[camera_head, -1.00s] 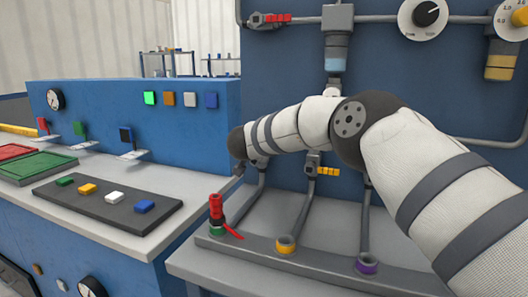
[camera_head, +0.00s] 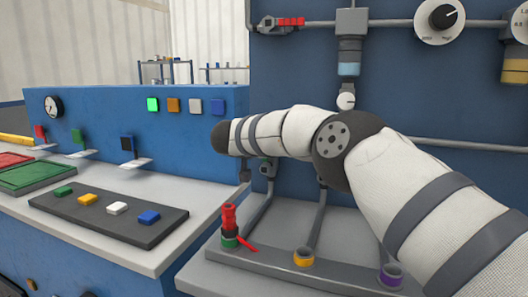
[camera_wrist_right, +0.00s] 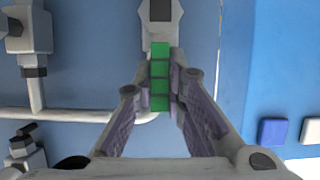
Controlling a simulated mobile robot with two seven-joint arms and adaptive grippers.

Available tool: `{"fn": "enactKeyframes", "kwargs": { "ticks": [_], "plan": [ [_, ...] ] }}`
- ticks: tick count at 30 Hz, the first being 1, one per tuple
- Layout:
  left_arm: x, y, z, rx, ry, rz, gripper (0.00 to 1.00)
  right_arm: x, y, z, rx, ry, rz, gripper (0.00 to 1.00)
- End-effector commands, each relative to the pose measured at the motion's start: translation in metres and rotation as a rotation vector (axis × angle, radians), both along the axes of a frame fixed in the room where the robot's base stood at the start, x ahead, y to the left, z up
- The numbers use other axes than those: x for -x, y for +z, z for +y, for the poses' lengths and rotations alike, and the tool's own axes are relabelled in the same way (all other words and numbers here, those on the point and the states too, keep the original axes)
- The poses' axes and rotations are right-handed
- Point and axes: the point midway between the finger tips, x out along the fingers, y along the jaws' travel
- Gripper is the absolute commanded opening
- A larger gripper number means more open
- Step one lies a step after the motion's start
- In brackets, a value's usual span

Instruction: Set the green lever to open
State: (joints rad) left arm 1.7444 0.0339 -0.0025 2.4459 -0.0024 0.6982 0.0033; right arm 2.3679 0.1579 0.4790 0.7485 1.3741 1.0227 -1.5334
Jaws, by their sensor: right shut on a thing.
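The green lever (camera_wrist_right: 160,65) is a segmented green bar standing upright in the right wrist view, below a grey valve body (camera_wrist_right: 160,22). My right gripper (camera_wrist_right: 162,92) has its two fingers on either side of the lever, shut on it. In the head view my right arm reaches in from the right, in front of the blue wall panel. It hides most of the right gripper and the green lever there. My left gripper is in neither view.
A red valve (camera_head: 229,220) stands on the low grey rail, beside yellow-ringed (camera_head: 304,257) and purple-ringed (camera_head: 391,276) pipe sockets. A red lever (camera_head: 290,22) sits on the upper pipe. The left bench holds a dark tray (camera_head: 105,215) with coloured blocks.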

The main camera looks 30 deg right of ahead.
Motion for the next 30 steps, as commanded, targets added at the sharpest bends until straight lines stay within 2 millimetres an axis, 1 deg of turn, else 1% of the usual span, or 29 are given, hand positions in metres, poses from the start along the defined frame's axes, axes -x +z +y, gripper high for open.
{"fn": "enactKeyframes", "kwargs": {
  "ticks": [10, 11, 12, 13, 23, 26, 29, 30],
  "plan": [
    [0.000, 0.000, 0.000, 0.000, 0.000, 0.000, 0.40, 0.000, 0.001, -0.001, 0.007, 0.001, 0.002, 0.00],
    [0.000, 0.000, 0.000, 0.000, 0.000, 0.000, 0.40, 0.000, 0.001, -0.001, 0.007, 0.002, 0.003, 0.16],
    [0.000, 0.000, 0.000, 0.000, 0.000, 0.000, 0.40, 0.000, 0.001, -0.001, 0.007, 0.001, 0.002, 0.25],
    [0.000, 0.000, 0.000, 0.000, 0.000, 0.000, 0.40, 0.000, 0.001, -0.001, 0.007, 0.001, 0.002, 0.32],
    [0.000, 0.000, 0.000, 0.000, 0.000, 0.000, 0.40, 0.001, 0.001, 0.001, 0.004, 0.002, 0.002, 0.33],
    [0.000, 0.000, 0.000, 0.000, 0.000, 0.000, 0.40, 0.008, 0.007, 0.011, 0.003, 0.004, 0.002, 0.33],
    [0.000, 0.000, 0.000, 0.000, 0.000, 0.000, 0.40, 0.022, 0.017, 0.027, 0.005, 0.006, 0.002, 0.33],
    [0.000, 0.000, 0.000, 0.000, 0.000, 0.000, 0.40, 0.029, 0.021, 0.036, 0.005, 0.006, 0.002, 0.33]
  ]
}}
